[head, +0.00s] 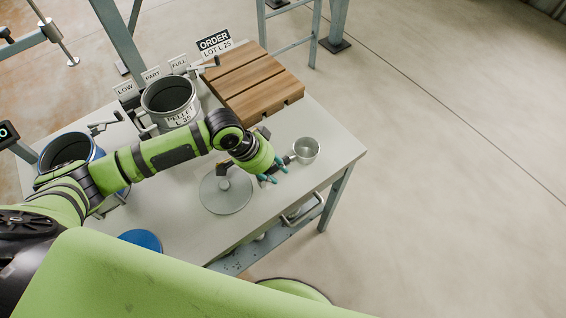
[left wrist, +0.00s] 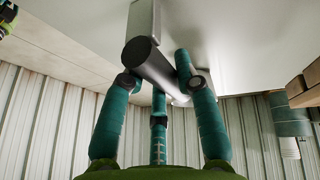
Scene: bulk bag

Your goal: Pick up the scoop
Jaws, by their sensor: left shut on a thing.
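The scoop (head: 306,149) is a small metal cup with a dark handle, at the right part of the grey table in the head view. My left gripper (head: 274,173) is at its handle end, left of the cup. In the left wrist view the dark, round handle (left wrist: 150,62) lies between the green fingers of my left gripper (left wrist: 160,88), which are shut on it. The cup looks upright. I cannot tell whether the scoop touches the table. My right gripper is not in view.
The table (head: 335,150) also holds a grey round lid (head: 226,196), a metal pellet can (head: 182,120), a blue-rimmed can (head: 92,140), a blue disc (head: 140,238) and a slatted wooden board (head: 262,88). An order sign (head: 214,42) stands behind. Open floor lies to the right.

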